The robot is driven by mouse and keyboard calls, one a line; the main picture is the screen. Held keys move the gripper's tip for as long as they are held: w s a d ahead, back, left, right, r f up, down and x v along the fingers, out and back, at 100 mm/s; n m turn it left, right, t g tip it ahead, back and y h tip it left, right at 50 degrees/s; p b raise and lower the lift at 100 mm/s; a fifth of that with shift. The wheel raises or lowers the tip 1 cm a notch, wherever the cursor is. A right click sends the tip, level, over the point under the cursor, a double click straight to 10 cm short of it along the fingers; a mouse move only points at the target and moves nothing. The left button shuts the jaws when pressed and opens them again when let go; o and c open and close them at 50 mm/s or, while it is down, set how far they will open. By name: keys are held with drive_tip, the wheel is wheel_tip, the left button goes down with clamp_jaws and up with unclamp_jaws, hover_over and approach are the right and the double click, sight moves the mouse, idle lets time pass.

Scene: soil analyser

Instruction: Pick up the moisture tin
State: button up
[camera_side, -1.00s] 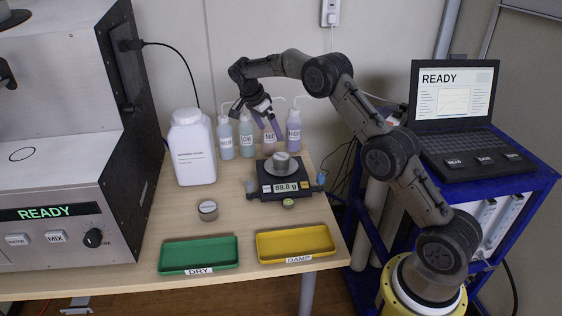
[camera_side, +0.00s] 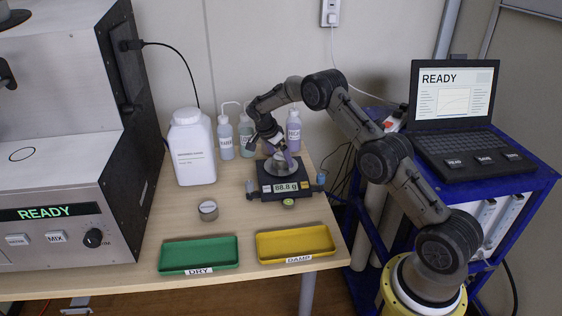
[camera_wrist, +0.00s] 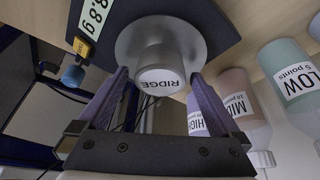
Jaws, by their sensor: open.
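A small grey metal tin (camera_side: 282,169) stands on the pan of the black balance (camera_side: 269,189), which reads 88.8 g. In the wrist view this tin (camera_wrist: 157,76) has a white label reading RIDGE. My gripper (camera_side: 279,158) is open and points down at it, partly hiding it in the side view. In the wrist view the two purple fingers of my gripper (camera_wrist: 159,80) are on either side of the tin, with gaps visible; I cannot tell whether either finger touches it. A second similar tin (camera_side: 208,211) stands on the table to the left.
A green DRY tray (camera_side: 199,255) and a yellow DAMP tray (camera_side: 295,243) lie at the table's front. Labelled wash bottles (camera_side: 226,138) stand behind the balance, close to my gripper. A white jug (camera_side: 194,148) and the analyser (camera_side: 60,180) are left. A small green disc (camera_side: 288,203) lies by the balance.

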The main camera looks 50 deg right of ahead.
drive_tip(key=shift+d+f, duration=0.15)
drive_tip(key=shift+f, duration=0.25)
drive_tip(key=shift+c, duration=0.2)
drive_tip(key=shift+r, duration=0.15)
drive_tip(key=c, duration=1.5)
